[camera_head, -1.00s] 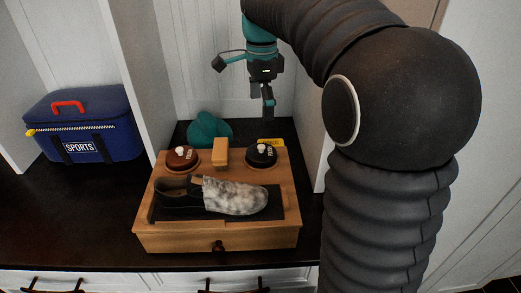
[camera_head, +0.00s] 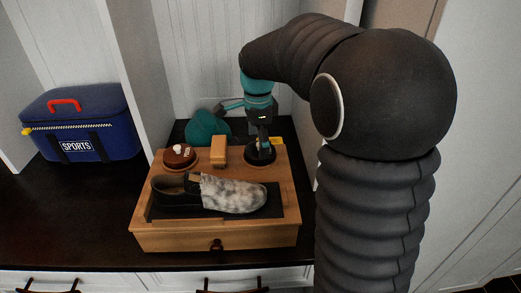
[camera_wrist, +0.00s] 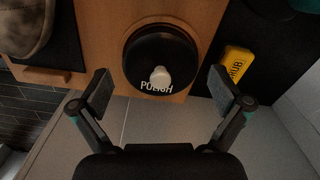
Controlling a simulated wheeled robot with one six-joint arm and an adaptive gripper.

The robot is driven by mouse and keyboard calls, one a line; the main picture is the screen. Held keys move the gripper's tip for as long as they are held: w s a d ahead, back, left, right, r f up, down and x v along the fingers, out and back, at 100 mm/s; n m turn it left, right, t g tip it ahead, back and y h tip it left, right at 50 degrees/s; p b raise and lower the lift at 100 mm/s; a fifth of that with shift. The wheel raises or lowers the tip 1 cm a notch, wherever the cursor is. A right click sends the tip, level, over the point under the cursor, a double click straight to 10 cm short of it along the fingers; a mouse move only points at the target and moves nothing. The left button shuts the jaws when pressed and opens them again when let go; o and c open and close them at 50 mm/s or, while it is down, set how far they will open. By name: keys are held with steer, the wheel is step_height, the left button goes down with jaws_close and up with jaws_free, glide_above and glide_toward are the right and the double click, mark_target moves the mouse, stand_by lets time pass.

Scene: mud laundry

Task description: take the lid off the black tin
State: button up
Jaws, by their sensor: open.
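The black tin (camera_wrist: 161,60) sits on the back right of a wooden shoe-care box, its lid marked "POLISH" with a pale round knob (camera_wrist: 160,77) on top. It also shows in the head view (camera_head: 261,158), partly hidden by my gripper. My gripper (camera_wrist: 162,95) is open, its two fingers apart on either side of the knob in the wrist view. It points down over the tin in the head view (camera_head: 261,147). The frames do not show the fingers touching the knob. The lid is on the tin.
The wooden box (camera_head: 180,237) holds a shoe (camera_head: 232,194) in front, a brown tin (camera_head: 179,158) and a tan block (camera_head: 219,152). A yellow item marked "RUB" (camera_wrist: 237,62) lies right of the tin. A teal object (camera_head: 208,128) stands behind. A blue sports bag (camera_head: 82,122) is far left.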

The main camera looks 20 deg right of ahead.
steer(key=shift+f, duration=0.15)
steer(key=c, duration=1.9)
